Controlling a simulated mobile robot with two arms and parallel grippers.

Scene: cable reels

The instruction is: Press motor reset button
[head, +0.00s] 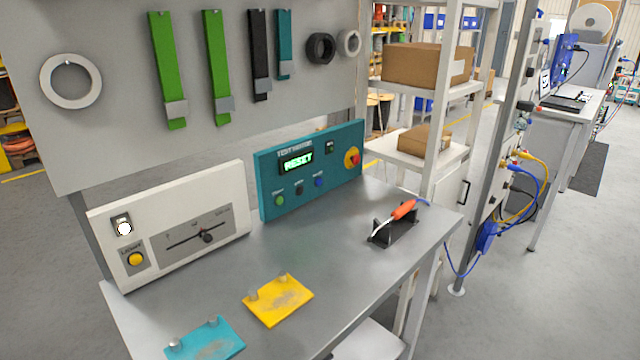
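A teal control panel (340,142) stands upright at the back of the grey workbench. Its display (297,162) shows green letters that appear to read RESET. Below the display are a green button (279,200), a dark button (299,190) and a blue button (319,181). Their labels are too small to read, so I cannot tell which one is the motor reset. A red knob on a yellow base (352,158) sits at the panel's right. Neither of my grippers is in view.
A white panel (215,195) with a lit lamp, yellow button (135,259) and slider stands at left. Yellow (275,306) and blue (205,345) plates lie in front. An orange-handled tool (404,209) rests in a holder at right. The bench middle is clear.

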